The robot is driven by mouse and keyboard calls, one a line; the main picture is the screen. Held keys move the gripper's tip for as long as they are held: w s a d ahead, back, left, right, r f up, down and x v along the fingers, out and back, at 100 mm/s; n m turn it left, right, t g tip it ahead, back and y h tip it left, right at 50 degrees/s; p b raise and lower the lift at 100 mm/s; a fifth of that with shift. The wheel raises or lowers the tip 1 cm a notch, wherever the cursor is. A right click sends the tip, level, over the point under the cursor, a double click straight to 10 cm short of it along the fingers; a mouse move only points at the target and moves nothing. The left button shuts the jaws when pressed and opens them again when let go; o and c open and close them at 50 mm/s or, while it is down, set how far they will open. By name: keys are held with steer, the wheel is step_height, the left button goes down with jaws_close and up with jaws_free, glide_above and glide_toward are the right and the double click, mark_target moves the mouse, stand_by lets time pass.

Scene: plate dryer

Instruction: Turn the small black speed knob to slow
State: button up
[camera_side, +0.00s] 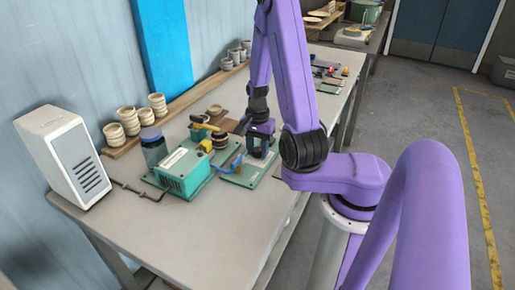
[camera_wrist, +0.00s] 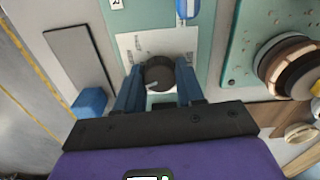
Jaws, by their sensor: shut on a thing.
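The small black speed knob (camera_wrist: 160,74) sits on a white label plate (camera_wrist: 130,45) on a pale green panel in the wrist view. It has a light pointer mark on its face. My gripper (camera_wrist: 160,88) has its two blue fingers on either side of the knob, shut on it. The printing on the label is too small and partly covered to read. In the side view my gripper (camera_side: 260,150) is down at the green panel (camera_side: 246,172), and the knob is hidden there.
A blue lever (camera_side: 236,162) and a teal box (camera_side: 183,172) stand left of my gripper. A green plate with stacked brown discs (camera_wrist: 290,65) is at the right in the wrist view. A white vented box (camera_side: 62,155) stands at the table's left; the front table is clear.

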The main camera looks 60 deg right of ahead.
mark_target(257, 149)
steer(key=o, duration=1)
steer(key=shift+o, duration=0.2)
steer(key=shift+r, duration=0.15)
step_height(257, 149, up, 17)
steer(key=shift+r, duration=0.1)
steer(key=w+a+f+n, duration=0.1)
steer(key=w+a+n, duration=0.2)
steer(key=a+n, duration=1.05)
steer(key=s+a+f+n, duration=0.1)
steer(key=s+a+n, duration=0.1)
steer(key=s+n, duration=0.6)
steer(key=s+a+n, duration=0.3)
steer(key=s+n, duration=0.5)
steer(key=s, duration=0.2)
steer(key=shift+a+f, duration=0.15)
steer(key=shift+f, duration=0.2)
